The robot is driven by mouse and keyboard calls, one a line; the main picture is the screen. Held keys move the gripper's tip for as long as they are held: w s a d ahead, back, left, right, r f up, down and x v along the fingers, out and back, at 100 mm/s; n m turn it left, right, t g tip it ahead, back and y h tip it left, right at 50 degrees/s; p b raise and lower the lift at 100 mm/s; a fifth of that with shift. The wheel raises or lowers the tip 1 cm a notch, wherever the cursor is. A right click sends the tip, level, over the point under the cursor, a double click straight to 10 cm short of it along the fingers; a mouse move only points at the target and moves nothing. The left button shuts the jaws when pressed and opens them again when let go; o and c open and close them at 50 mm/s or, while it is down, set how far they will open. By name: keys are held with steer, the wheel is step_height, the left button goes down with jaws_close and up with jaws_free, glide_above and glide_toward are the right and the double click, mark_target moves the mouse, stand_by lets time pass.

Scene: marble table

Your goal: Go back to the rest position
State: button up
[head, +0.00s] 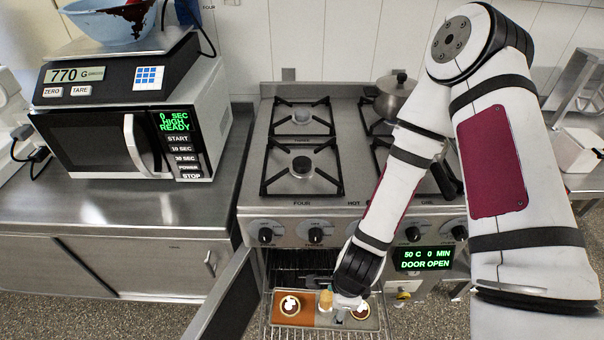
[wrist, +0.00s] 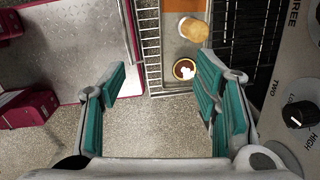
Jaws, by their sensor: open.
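My gripper (head: 348,306) is at the front of the open oven, by the right part of a tray (head: 311,322). A small dark tart with white topping (head: 290,305) sits on the tray's orange left part. A tan cup-like piece (head: 325,299) stands near the middle. Another dark-filled tart (head: 360,312) is on the grey right part, partly behind my gripper; in the wrist view it (wrist: 184,70) lies close to the right finger.
The oven door (head: 222,303) stands open at the left, and the oven display (head: 424,259) reads door open. A pot (head: 394,95) sits on the stove (head: 320,160). The microwave (head: 95,148) on the left counter carries a scale (head: 112,79) and a blue bowl (head: 105,24).

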steer(key=w+d+r+n+t, duration=0.1)
steer(key=w+r+n, duration=0.4)
steer(key=r, duration=0.7)
steer(key=w+d+r+n+t, duration=0.2)
steer(key=w+r+n, duration=0.25)
steer(key=r, duration=0.75)
steer(key=s+d+r+n, duration=0.3)
steer(key=s+r+n, duration=0.2)
steer(key=r, duration=0.5)
steer(key=s+d+r+n+t, duration=0.1)
steer(key=s+d+r+n, duration=0.3)
steer(key=s+r, duration=0.5)
steer(key=shift+d+r+n+t+h, duration=0.3)
steer(key=shift+r+n+h, duration=0.1)
steer(key=shift+r, duration=0.5)
steer(key=shift+a, duration=0.15)
